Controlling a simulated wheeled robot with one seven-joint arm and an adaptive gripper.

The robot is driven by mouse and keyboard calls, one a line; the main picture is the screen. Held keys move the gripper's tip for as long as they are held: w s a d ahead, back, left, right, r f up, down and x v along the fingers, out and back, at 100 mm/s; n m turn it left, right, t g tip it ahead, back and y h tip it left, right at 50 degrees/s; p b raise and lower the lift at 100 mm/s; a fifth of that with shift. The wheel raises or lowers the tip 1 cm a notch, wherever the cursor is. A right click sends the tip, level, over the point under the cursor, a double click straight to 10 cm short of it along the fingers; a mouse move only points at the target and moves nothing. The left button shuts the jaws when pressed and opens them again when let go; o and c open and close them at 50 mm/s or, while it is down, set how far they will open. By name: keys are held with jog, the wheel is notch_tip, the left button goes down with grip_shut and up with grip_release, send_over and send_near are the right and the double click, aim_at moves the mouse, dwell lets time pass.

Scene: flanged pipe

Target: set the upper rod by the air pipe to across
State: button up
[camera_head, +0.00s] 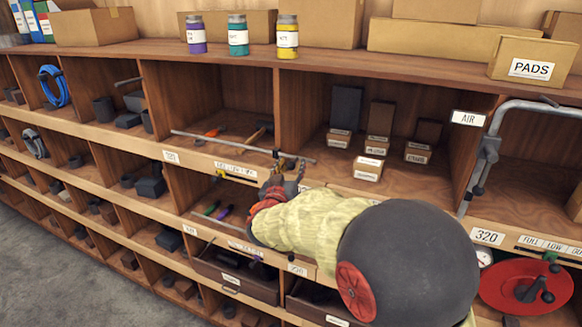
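A thin grey rod (215,141) runs lengthwise along the front of a middle shelf compartment, roughly parallel to the shelf edge. Its right end reaches just past my gripper. A second thin grey rod (222,228) seems to lie lower, in front of the compartment below, partly hidden by my arm. The grey air pipe (489,148) stands at the right beside the AIR label (468,118), bending over to the right at its top. My gripper (285,165) is at the right part of the upper rod, by a small brassy fitting. Whether its fingers are closed on the rod is unclear.
My arm covers the lower middle shelves. A red round plate (525,287) with a dark valve handle is at the lower right. Small boxes (369,168) stand in the compartment right of my gripper. Jars (238,36) and the PADS box (532,66) are on top.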

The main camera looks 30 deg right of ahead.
jog(key=shift+c, duration=0.9)
jog(key=c, duration=0.7)
grip_shut()
